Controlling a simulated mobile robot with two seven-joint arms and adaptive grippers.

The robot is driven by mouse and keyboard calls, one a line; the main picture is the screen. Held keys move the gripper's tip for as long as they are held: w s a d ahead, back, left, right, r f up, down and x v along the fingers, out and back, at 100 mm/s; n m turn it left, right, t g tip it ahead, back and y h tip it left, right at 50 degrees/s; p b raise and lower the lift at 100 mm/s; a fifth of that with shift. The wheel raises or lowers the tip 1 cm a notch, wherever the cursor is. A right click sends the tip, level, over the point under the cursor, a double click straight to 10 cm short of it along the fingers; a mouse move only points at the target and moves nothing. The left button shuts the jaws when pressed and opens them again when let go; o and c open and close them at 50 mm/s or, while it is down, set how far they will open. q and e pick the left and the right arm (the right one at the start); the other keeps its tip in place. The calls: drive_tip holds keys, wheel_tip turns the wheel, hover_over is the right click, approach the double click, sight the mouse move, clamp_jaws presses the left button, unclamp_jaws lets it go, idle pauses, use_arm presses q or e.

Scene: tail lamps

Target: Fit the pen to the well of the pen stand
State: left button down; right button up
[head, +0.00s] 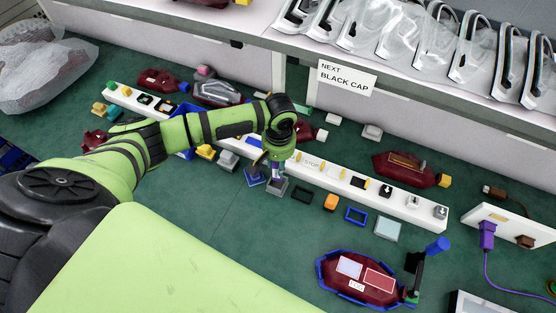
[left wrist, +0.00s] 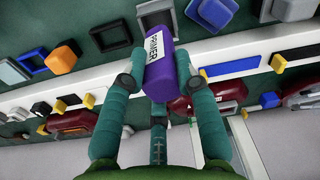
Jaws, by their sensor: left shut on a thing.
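My left gripper (head: 277,160) reaches in from the left and is shut on a purple pen (left wrist: 172,68) with a white label reading PRIMER. In the head view the pen (head: 275,170) points down from the fingers, mostly hidden by them. Directly below it is a small grey block (head: 277,188), which looks like the pen stand. In the left wrist view the stand (left wrist: 155,8) shows behind the pen's far end. I cannot tell whether the pen's tip is inside the well or just above it. My right gripper is not in view.
A blue stand (head: 254,178) is close on the left of the grey one. A black frame (head: 302,194) and an orange block (head: 331,202) lie to its right. A long white strip (head: 340,183) runs behind. A dark red lamp (head: 372,283) sits in a blue-edged holder at front right.

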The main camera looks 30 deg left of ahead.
use_arm(q)
drive_tip(key=shift+f, duration=0.2)
drive_tip(key=shift+f+b, duration=0.35)
drive_tip(key=shift+f, duration=1)
drive_tip(key=shift+p, duration=0.5)
drive_tip(key=shift+p, duration=0.45)
drive_tip(key=shift+f, duration=0.1)
